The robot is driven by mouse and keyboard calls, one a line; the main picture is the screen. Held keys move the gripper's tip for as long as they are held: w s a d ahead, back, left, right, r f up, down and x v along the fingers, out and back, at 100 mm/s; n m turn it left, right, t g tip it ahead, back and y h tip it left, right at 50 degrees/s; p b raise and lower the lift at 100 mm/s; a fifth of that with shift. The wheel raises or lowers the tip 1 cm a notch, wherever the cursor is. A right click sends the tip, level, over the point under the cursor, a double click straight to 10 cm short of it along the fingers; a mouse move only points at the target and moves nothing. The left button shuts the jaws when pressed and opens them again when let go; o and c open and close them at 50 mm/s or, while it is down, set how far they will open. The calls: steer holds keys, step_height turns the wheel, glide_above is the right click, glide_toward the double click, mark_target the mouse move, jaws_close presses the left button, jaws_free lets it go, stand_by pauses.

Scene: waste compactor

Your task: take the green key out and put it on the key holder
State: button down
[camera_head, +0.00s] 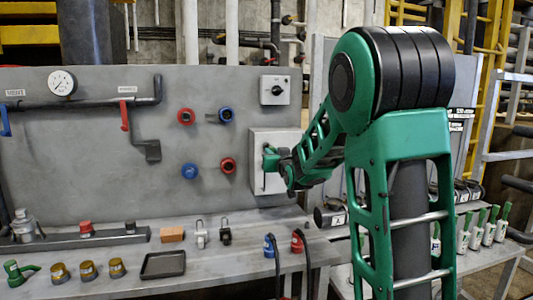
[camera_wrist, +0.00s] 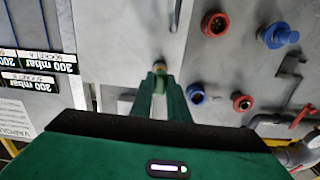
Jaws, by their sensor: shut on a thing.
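My gripper (camera_head: 273,164) is at the front of a grey box (camera_head: 258,182) on the upright panel. In the wrist view, the fingers of my gripper (camera_wrist: 159,80) are closed together around a small piece with a brass-coloured end (camera_wrist: 158,66), right against the grey box face. I take this piece to be the green key; the fingers hide most of it, and its green cannot be told from the green fingers. Whether it is still in its lock cannot be told. Several green-handled items with white bodies (camera_head: 489,233) stand in a row at the far right, possibly the key holder.
A rotary switch (camera_head: 276,90) sits above the box. Red and blue connectors (camera_head: 186,117) are on the panel to the left. The bench below holds a black tray (camera_head: 163,265), an orange block (camera_head: 171,234) and brass cylinders (camera_head: 88,270). My arm covers part of the right side.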

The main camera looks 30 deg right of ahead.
steer(key=shift+v, duration=1.15)
stand_by(0.9)
